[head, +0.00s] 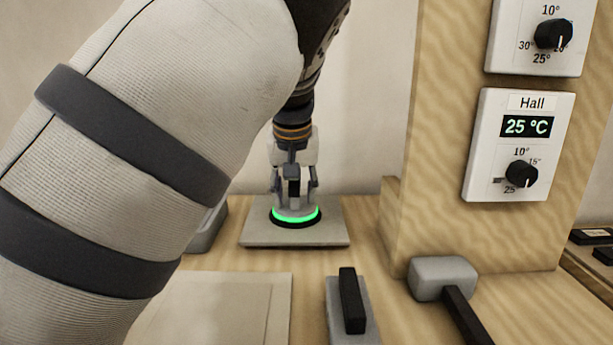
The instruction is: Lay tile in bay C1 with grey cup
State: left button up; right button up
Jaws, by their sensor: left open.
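The grey cup (296,211) stands on a flat grey-beige tile (262,237) in the middle of the head view. A green ring glows around its black base. The tile lies on the wooden bench. My left gripper (294,192) points straight down over the cup, with its fingers open on either side of the cup's top. I cannot tell whether they touch it. My arm hides part of the bench at the left. No label reading C1 is visible. My right gripper is not in view.
A pale flat panel (225,300) lies at the front left. A tool with a black handle (350,302) and a grey-headed mallet (443,278) lie at the front. A wooden post (435,150) carries dials and a "Hall" display (526,126) on the right.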

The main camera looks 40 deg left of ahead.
pick_arm(q)
grip_shut()
dwell(0.6)
jog(key=shift+c, duration=0.2)
grip_release()
jog(key=v, duration=1.1)
jog(key=shift+s+r, duration=0.15)
jog(key=shift+r, duration=0.2)
